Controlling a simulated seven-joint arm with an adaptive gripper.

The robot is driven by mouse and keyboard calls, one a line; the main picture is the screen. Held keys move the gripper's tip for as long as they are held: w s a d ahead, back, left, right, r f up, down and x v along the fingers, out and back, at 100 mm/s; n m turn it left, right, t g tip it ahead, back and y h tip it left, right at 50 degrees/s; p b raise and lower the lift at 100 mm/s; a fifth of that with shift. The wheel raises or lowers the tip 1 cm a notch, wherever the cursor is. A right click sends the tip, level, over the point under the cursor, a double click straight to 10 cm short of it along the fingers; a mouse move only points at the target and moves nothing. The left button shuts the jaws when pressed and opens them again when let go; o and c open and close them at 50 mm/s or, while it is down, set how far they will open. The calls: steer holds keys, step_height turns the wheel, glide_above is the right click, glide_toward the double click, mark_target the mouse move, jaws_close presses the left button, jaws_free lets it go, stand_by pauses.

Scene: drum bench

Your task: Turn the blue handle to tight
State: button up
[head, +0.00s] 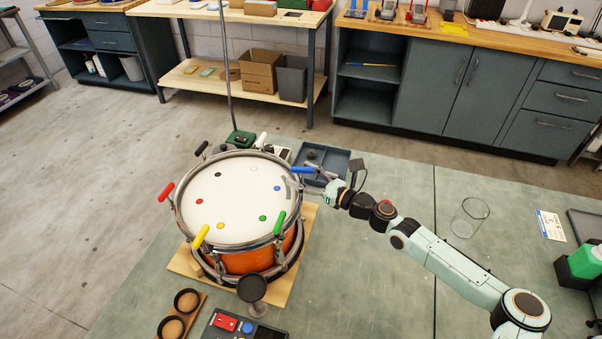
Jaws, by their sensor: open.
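The drum (236,203) stands on a wooden board, with a white head and an orange shell. Coloured handles sit around its rim. The blue handle (302,170) lies at the right rim, pointing outward to the right. A blue dot (277,188) marks the drum head near it. My gripper (318,180) is open at the drum's right side, just below and right of the blue handle. Its fingers are small and partly hidden in this view, and I cannot tell whether they touch the handle.
Red (166,192), yellow (201,236), green (280,223), black (201,148) and white (261,140) handles ring the drum. A grey tray (335,156) lies behind my gripper. A glass beaker (470,217) stands to the right. The bench between beaker and drum is partly crossed by my arm.

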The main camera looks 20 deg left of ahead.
steer(key=shift+w+a, duration=0.1)
steer(key=shift+a, duration=0.15)
jaws_close()
steer(key=shift+a, duration=0.1)
steer(key=shift+s+m+t+h, duration=0.2)
steer(key=shift+m+t+h, duration=0.15)
steer(key=shift+t, duration=0.25)
steer(key=c, duration=0.9)
jaws_free()
steer(key=shift+a+m+t+h, duration=0.1)
steer(key=shift+m+t+h, duration=0.55)
steer(key=shift+m+t, duration=0.55)
steer(key=shift+c, duration=0.2)
steer(key=o, duration=0.9)
steer(key=shift+o, duration=0.2)
steer(key=shift+w, duration=0.1)
steer(key=shift+w+d, duration=0.1)
steer(key=shift+d, duration=0.1)
